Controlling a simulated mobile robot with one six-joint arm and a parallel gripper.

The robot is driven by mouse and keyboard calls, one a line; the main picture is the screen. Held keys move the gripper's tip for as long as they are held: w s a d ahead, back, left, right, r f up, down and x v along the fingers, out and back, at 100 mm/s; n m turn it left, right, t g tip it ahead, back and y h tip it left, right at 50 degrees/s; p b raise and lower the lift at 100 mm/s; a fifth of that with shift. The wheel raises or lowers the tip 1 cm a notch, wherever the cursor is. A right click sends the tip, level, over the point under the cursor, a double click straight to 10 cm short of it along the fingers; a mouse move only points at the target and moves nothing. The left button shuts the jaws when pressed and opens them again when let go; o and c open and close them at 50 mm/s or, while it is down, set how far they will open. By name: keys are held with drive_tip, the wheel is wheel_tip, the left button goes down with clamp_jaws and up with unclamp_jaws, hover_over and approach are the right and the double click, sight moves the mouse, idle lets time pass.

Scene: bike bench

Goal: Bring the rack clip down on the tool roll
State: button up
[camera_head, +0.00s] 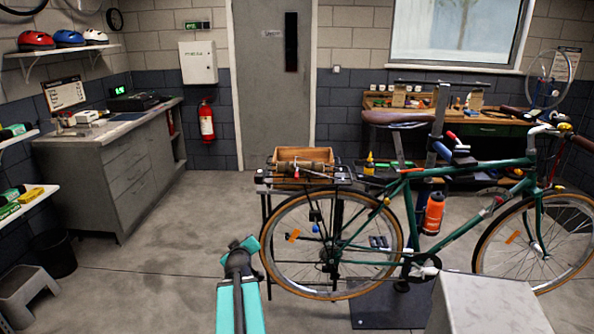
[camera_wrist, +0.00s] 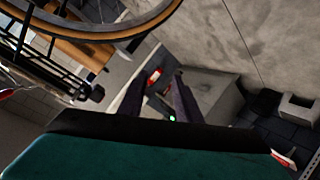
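The rear rack (camera_head: 262,180) of the green bike carries a dark, olive-brown roll (camera_head: 318,168), which looks like the tool roll. A small red tip (camera_head: 296,173) shows by the roll; it may belong to the rack clip, but the clip's shape and position are too small to tell. My gripper (camera_head: 245,243) is in front of the rear wheel, lower than the rack and to its left. In the wrist view my gripper (camera_wrist: 158,88) has its two dark fingers apart with nothing between them. The rack (camera_wrist: 38,52) also shows there at the upper left.
A wooden crate (camera_head: 303,155) stands at the rack's back. The rear wheel (camera_head: 333,290) is close to my gripper's right. A grey block (camera_head: 490,305) fills the lower right. The workbench (camera_head: 480,128) is behind the bike. Open floor (camera_head: 175,235) lies to the left.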

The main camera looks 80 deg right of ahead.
drive_tip(key=s+d+r+h, duration=0.2)
drive_tip(key=s+d+r, duration=0.2)
drive_tip(key=s+r, duration=0.4)
drive_tip(key=s+d+r+g+h+p, duration=0.1)
drive_tip(key=s+d+r+h, duration=0.2)
drive_tip(key=s+r, duration=0.6)
wheel_tip(320, 180, up, 3)
drive_tip(key=shift+d+f+m+p, duration=0.1)
drive_tip(key=shift+d+m+p, duration=0.25)
drive_tip(key=shift+d, duration=0.55)
drive_tip(key=shift+w, duration=0.15)
